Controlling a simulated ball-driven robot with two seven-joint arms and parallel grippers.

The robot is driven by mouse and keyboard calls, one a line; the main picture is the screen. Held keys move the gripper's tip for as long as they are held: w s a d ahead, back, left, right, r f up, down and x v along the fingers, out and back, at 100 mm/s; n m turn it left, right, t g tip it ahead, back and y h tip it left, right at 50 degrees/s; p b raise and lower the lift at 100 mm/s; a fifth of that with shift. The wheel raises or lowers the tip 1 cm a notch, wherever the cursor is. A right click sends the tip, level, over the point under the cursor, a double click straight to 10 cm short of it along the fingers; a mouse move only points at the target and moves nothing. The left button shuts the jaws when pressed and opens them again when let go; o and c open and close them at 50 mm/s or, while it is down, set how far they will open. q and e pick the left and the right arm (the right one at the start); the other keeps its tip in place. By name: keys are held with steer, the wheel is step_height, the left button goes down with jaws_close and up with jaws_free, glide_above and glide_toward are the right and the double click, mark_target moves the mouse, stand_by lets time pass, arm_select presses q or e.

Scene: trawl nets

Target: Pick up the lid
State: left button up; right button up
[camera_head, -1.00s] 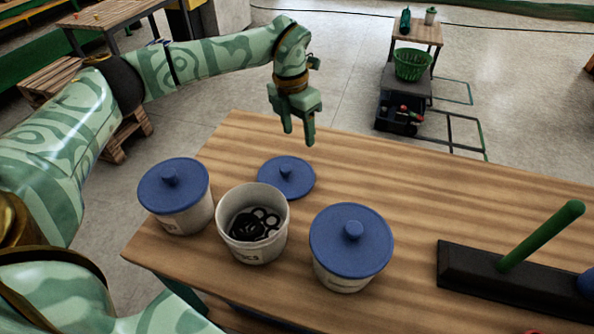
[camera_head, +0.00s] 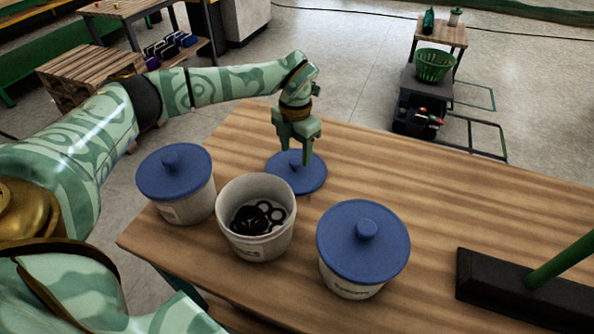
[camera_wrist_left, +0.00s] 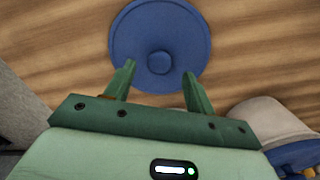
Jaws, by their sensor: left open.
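A round blue lid (camera_head: 312,180) with a small knob lies flat on the wooden table, behind the open pot. It also shows in the left wrist view (camera_wrist_left: 160,28), with its knob just beyond the gap between my fingers. My left gripper (camera_head: 296,160) points down over the lid. Its two fingers are apart and nothing is between them. In the left wrist view the gripper (camera_wrist_left: 158,75) is open, its fingertips overlapping the lid's near edge. Whether the tips touch the lid, I cannot tell. My right gripper is not in view.
An open white pot (camera_head: 262,247) with black rings inside stands in front of the lid. Two white pots with blue lids, one left (camera_head: 187,207) and one right (camera_head: 350,284), flank it. A dark block (camera_head: 515,285) with a green rod lies at right. The table's back right is clear.

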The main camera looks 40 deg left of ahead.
mark_target(296, 160)
arm_select(q)
step_height(296, 160, down, 3)
steer(key=shift+a+f+b, duration=0.1)
steer(key=shift+b, duration=0.3)
steer(key=c, duration=1)
